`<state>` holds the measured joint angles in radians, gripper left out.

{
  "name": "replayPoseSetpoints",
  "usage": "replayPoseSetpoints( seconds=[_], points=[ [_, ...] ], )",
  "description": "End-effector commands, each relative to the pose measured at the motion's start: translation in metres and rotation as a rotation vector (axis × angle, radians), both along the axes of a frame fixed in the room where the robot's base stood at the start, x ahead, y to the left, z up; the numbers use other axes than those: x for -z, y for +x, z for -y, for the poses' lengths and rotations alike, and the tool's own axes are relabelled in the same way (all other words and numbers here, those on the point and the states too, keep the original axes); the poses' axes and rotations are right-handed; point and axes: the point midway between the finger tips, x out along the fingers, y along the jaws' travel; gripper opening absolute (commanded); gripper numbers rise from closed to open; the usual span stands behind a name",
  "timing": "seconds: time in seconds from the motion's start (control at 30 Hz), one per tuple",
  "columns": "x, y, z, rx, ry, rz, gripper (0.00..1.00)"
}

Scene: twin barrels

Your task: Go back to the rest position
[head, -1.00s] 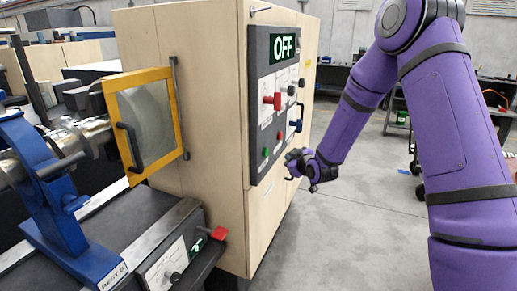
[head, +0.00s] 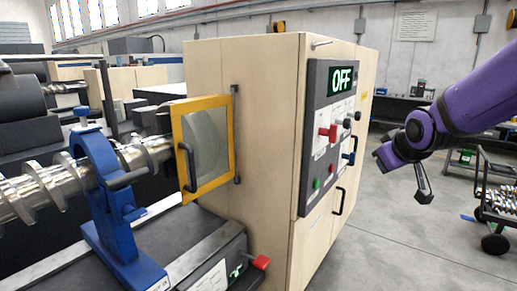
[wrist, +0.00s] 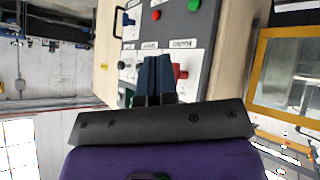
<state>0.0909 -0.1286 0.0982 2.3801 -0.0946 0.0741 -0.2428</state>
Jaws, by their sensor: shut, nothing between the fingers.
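My purple arm comes in from the right in the head view and ends at the purple wrist (head: 400,150), in open air to the right of the control panel (head: 312,150). A dark part hangs down from the wrist; the fingers are hard to make out there. In the wrist view my gripper (wrist: 157,62) has its two dark fingers together with nothing between them. Behind them the same panel (wrist: 205,30) shows turned sideways. The fingers hide part of it, and I see no contact.
The panel reads OFF and carries a red handle (head: 328,132), a blue handle (head: 349,158) and buttons. A yellow-framed door (head: 224,152) is on the wooden cabinet (head: 262,75). A wheeled cart (head: 495,212) stands at right. The floor between is clear.

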Motion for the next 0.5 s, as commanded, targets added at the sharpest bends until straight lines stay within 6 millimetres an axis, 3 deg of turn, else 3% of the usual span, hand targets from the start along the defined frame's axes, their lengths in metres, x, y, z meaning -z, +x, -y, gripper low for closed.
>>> replayPoseSetpoints(
  seconds=[0.2, 0.5],
  points=[
    [-0.030, -0.072, 0.002, 0.087, 0.051, -0.091, 0.00],
    [-0.049, -0.175, 0.003, 0.200, 0.142, -0.227, 0.00]
  ],
)
